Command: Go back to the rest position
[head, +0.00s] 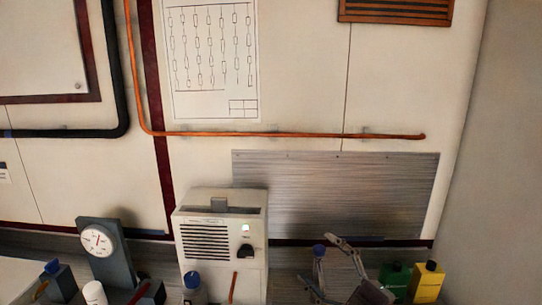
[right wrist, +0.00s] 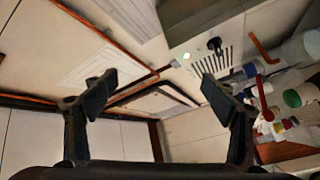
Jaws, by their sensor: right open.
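My right gripper (head: 320,262) shows at the lower right of the head view, above the counter and to the right of the cream box-shaped unit. In the right wrist view my right gripper (right wrist: 156,96) has its two fingers wide apart with nothing between the pads. My left gripper is not in the head view.
The cream unit (head: 221,240) has a vent, a green lamp and a dark knob. A dial gauge (head: 98,240) stands left of it. Green (head: 396,279) and yellow (head: 429,282) bottles stand close right of my gripper. Behind is a wall with a copper pipe (head: 280,134).

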